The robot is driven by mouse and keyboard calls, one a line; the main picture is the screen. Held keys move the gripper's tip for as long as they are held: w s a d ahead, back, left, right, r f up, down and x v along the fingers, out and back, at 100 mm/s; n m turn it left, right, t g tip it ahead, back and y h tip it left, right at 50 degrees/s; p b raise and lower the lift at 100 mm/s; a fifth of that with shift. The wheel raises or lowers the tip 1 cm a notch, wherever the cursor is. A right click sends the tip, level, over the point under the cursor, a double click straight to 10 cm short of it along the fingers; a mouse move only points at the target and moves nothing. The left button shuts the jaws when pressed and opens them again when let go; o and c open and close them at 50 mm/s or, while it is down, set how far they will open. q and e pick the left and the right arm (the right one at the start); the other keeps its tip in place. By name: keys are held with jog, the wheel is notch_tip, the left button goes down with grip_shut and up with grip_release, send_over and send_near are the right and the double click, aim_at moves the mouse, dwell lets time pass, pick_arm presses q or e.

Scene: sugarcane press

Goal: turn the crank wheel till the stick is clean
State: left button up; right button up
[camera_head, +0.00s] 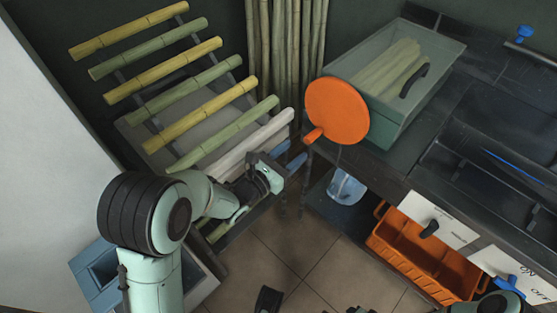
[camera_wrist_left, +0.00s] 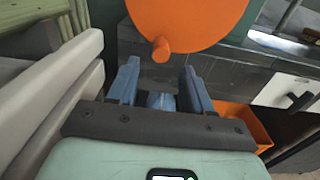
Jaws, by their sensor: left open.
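The orange crank wheel (camera_head: 337,108) is mounted at the left end of the dark counter, with a short orange handle (camera_head: 313,135) near its lower left edge. In the left wrist view the wheel (camera_wrist_left: 185,18) fills the top, and its handle (camera_wrist_left: 160,49) points down between and beyond my fingertips. My left gripper (camera_head: 290,155) is open and empty, just below and left of the handle, apart from it. Its two blue fingers (camera_wrist_left: 159,72) stand either side of a gap. Pale green cane sticks (camera_head: 385,70) lie in a grey-green bin; I cannot tell which stick is meant.
The bin (camera_head: 445,52) stands on the counter behind the wheel. A clear bluish jug (camera_head: 346,188) sits below the wheel. An orange crate (camera_head: 415,255) is lower right. A rack of yellow and green canes (camera_head: 190,85) and a pale bar (camera_head: 250,143) lie left, close to my left gripper.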

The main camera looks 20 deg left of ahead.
pick_arm(q)
jog(key=p+v, duration=0.1)
jog(key=v, duration=0.4)
pick_arm(e)
jog(key=shift+s+a+r+g, duration=0.15)
jog(key=shift+s+a+r, duration=0.2)
jog(key=shift+s, duration=0.3)
jog(key=shift+s+a+r+g, duration=0.15)
jog(key=shift+s+a+r, duration=0.2)
jog(key=shift+s, duration=0.25)
